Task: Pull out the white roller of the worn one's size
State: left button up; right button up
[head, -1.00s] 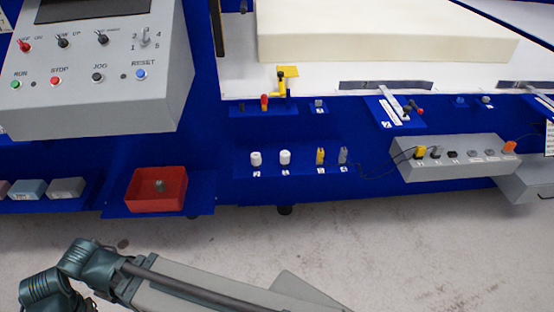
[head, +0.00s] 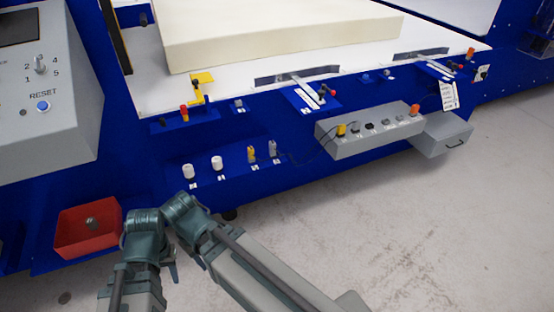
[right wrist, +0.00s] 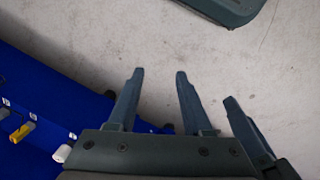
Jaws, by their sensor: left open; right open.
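Two white rollers stand upright side by side on the blue ledge in the head view: a left one (head: 188,171) and a right one (head: 217,163). Their size difference is hard to judge. A small grey piece, perhaps the worn roller (head: 92,223), lies in the red tray (head: 70,246). My left gripper (head: 171,268) is open, partly hidden by the arms, below the ledge and right of the tray. My right gripper (right wrist: 158,74) is open and empty over the floor in the right wrist view. There, a white roller (right wrist: 62,153) shows at lower left.
A yellow piece (head: 251,154) and a grey one (head: 272,148) stand right of the rollers. A grey box with knobs (head: 370,132) and a drawer (head: 442,135) are further right. The control panel (head: 45,85) is at left. The floor in front is clear.

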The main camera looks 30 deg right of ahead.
aim_at(216, 160)
jog(key=z, duration=0.5)
jog(key=i+j+u, duration=0.1)
jog(key=i, duration=0.45)
jog(key=i+j+u, duration=0.1)
jog(key=i+j, duration=0.15)
jog(key=i, duration=0.25)
